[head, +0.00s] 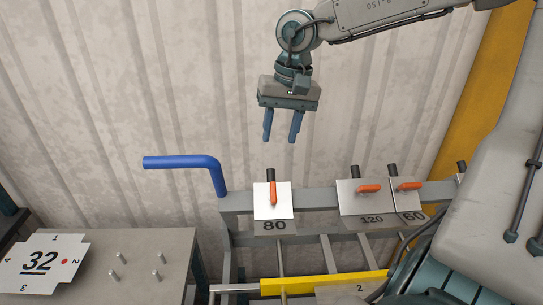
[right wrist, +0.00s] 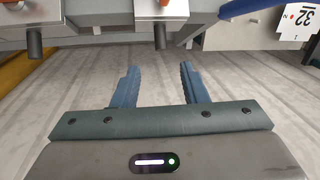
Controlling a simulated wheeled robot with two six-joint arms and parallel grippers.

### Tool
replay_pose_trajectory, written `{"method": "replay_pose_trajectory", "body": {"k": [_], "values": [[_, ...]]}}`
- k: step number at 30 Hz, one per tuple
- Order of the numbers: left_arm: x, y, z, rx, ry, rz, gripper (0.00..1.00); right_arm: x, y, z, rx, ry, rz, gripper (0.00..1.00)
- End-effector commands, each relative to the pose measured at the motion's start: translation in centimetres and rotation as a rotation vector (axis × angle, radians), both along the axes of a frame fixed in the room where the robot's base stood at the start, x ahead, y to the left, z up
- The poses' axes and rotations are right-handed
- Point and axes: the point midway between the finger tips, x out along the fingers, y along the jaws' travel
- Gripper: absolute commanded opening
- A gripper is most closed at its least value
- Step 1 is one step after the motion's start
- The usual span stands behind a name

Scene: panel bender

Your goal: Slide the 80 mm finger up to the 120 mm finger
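The 80 mm finger (head: 262,205) is a white plate on the rail with a black peg on top. Its orange lever (head: 274,192) points down. The 120 mm finger (head: 347,200) stands apart to its right, its orange lever (head: 369,188) lying sideways. My right gripper (head: 282,126) hangs above the 80 mm finger, fingers down, apart and empty. In the right wrist view the gripper (right wrist: 158,86) is also open with nothing between its fingers. Two black pegs (right wrist: 161,36) show beyond them. My left gripper is not in view.
The 60 finger (head: 404,200) sits close against the right of the 120 mm finger, its lever sideways. A bare rail stretch (head: 316,199) lies between 80 and 120. A blue bent handle (head: 190,162) rises at the rail's left end. A plate marked 32 (head: 62,243) lies lower left.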

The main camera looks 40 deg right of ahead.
Motion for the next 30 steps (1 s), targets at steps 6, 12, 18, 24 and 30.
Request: {"method": "replay_pose_trajectory", "body": {"k": [6,12,18,24,30], "values": [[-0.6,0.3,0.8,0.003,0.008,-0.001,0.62,0.1,0.4,-2.3,0.003,0.006,0.002,0.4],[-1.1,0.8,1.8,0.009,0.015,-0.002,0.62,0.4,0.9,-5.9,0.001,0.006,0.002,0.4],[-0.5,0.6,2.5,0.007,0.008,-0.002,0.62,0.7,1.2,-8.6,0.0,0.005,0.001,0.4],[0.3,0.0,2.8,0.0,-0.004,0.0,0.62,0.8,1.5,-10.1,0.0,0.002,0.001,0.4],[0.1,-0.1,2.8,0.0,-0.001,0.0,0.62,0.9,1.5,-10.6,0.002,0.001,0.0,0.4]]}}
